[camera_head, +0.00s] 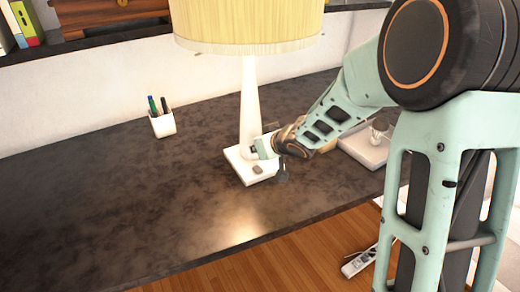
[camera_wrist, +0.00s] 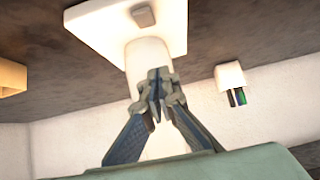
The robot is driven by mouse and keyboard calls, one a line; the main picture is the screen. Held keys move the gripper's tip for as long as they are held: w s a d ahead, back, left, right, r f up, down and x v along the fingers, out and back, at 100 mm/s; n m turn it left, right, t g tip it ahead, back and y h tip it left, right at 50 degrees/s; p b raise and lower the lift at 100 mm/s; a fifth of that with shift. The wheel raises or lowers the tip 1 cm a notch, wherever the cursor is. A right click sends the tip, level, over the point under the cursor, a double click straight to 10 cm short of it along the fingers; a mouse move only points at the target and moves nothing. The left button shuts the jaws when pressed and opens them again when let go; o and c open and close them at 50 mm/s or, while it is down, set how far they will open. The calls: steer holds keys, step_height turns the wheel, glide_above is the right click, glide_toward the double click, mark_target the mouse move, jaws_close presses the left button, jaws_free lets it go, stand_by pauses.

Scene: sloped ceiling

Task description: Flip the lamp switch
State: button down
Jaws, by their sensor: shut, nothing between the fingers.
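The lamp has a pale yellow shade (camera_head: 250,22), a white stem (camera_head: 249,95) and a square white base (camera_head: 236,158) on the dark desk. A small grey-brown switch block (camera_head: 258,169) sits on the base near its front; it also shows in the wrist view (camera_wrist: 143,15) at the top. My gripper (camera_head: 254,151) is low beside the stem, just above the base and behind the switch in the head view. In the wrist view my gripper (camera_wrist: 156,80) has its fingers drawn together, empty, in front of the white stem (camera_wrist: 150,55). I cannot tell whether the fingers touch the lamp.
A white pen cup (camera_head: 162,124) stands left of the lamp; it shows in the wrist view (camera_wrist: 231,76). A white tray-like object (camera_head: 362,150) lies right of the lamp, partly behind my arm. The left part of the desk (camera_head: 90,200) is clear. A shelf (camera_head: 100,32) runs along the back.

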steer(key=w+r+p+v, duration=0.1)
steer(key=p+v, duration=0.3)
steer(key=v, duration=0.5)
steer(key=shift+a+r, duration=0.3)
steer(key=shift+a, duration=0.05)
steer(key=shift+w, duration=0.15)
